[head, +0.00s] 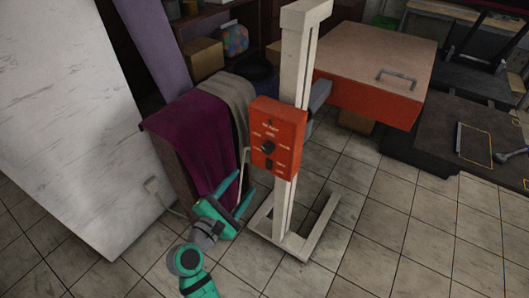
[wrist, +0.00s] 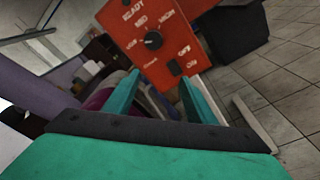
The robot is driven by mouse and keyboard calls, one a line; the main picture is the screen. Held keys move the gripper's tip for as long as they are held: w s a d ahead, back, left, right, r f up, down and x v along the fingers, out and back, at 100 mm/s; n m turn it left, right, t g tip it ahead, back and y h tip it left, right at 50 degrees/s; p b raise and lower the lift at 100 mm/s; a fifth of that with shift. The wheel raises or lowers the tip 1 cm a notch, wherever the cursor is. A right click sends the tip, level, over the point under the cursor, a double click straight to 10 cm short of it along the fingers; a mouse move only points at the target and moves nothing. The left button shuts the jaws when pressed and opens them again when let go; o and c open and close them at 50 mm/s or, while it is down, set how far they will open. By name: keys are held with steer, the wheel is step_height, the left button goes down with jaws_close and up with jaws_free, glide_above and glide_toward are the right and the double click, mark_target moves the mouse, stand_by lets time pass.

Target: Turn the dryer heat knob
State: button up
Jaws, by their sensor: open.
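The dryer's red control box (head: 277,138) is fixed to a pale upright post. Its black round heat knob (head: 267,147) is on the front face, with printed settings around it. A black on/off switch (head: 268,165) is below the knob. In the wrist view the knob (wrist: 153,40) is ahead of my gripper, with low, mid and high marks around it. My gripper (head: 243,192) is green, open and empty, below and left of the box in the head view. In the wrist view its fingers (wrist: 157,92) are apart, and the knob lies beyond their tips, not between them.
The dryer's red-sided hood (head: 368,80) with a handle extends right of the post (head: 297,62). A table with purple cloth (head: 190,135) stands behind my gripper. A white panel (head: 65,110) is at the left. Tiled floor (head: 360,240) is clear at front right.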

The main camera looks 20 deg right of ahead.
mark_target(267, 150)
steer(key=shift+g+h, duration=0.5)
steer(key=shift+h, duration=0.4)
steer(key=w+d+r, duration=0.1)
steer(key=w+d, duration=0.1)
steer(key=d, duration=0.1)
steer(key=w+d+r, duration=0.1)
steer(key=w+d, duration=0.2)
steer(key=w+d+r, duration=0.2)
steer(key=d, duration=0.2)
steer(key=shift+w+r, duration=0.1)
steer(key=shift+w, duration=0.1)
steer(key=shift+c, duration=0.4)
steer(key=c, duration=1)
